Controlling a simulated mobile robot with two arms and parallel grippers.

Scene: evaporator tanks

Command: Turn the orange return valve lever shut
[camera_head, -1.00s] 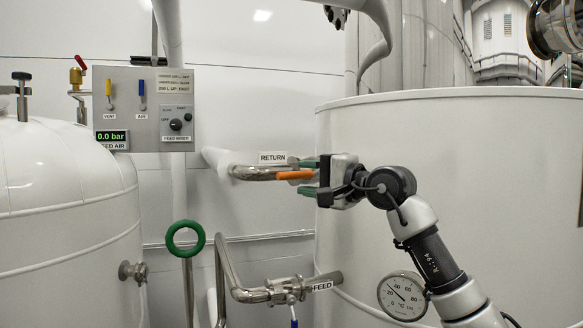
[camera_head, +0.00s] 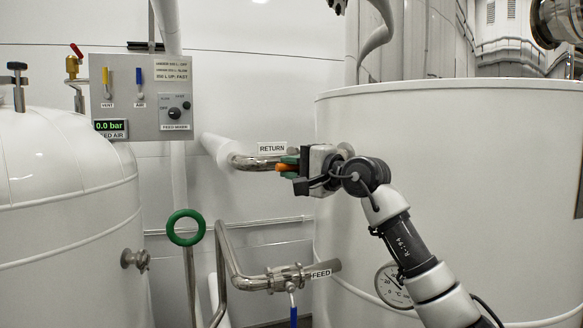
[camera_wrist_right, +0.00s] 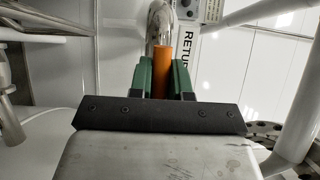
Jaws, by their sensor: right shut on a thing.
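The orange return valve lever (camera_head: 283,167) points left along the return pipe (camera_head: 250,162), just under the RETURN label (camera_head: 272,148). Only its left end shows in the head view. My right gripper (camera_head: 288,168) is at the lever, its green fingers closed around it. In the right wrist view the orange lever (camera_wrist_right: 162,68) stands between the two green fingers (camera_wrist_right: 162,80), which press it from both sides. The valve body is mostly hidden behind my gripper. My left gripper is not in view.
The large white tank (camera_head: 450,190) stands right behind my right arm. A thermometer dial (camera_head: 392,285) sits low on it, partly covered by my arm. The feed valve (camera_head: 290,279) and a green handwheel (camera_head: 186,227) are below left. A control panel (camera_head: 145,100) is upper left.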

